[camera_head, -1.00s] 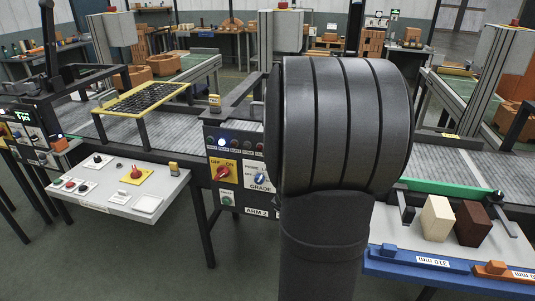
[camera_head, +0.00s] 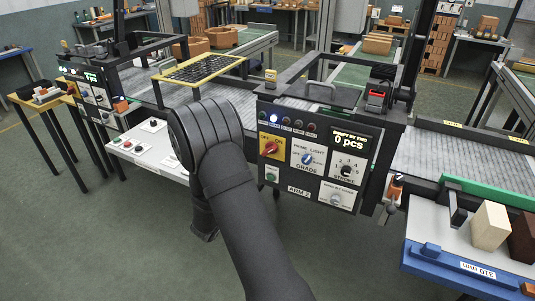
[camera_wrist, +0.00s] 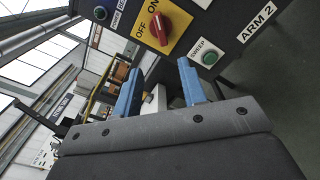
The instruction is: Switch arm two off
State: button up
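The ARM 2 panel (camera_head: 318,150) faces me in the head view, unobstructed by my arm. Its red rotary switch (camera_head: 270,148) sits on a yellow OFF/ON plate at the panel's left. The same red switch (camera_wrist: 156,27) shows at the top of the wrist view; its handle appears to lean toward ON. My gripper (camera_wrist: 160,82) has two blue fingers, apart with nothing between them. In the picture the fingertips are below the switch and do not touch it. My gripper cannot be made out in the head view, where my dark arm stands left of the panel.
Below the switch is a green SWEEP button (camera_wrist: 209,58). A blue GRADE knob (camera_head: 307,158), a black STROKE knob (camera_head: 346,171) and a display reading 0 pcs (camera_head: 349,142) are beside it. A light console (camera_head: 150,145) stands left. A blue tray (camera_head: 450,262) is right.

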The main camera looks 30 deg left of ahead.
aim_at(268, 152)
jog(key=w, duration=1.7)
jog(key=shift+w, duration=0.1)
grip_shut()
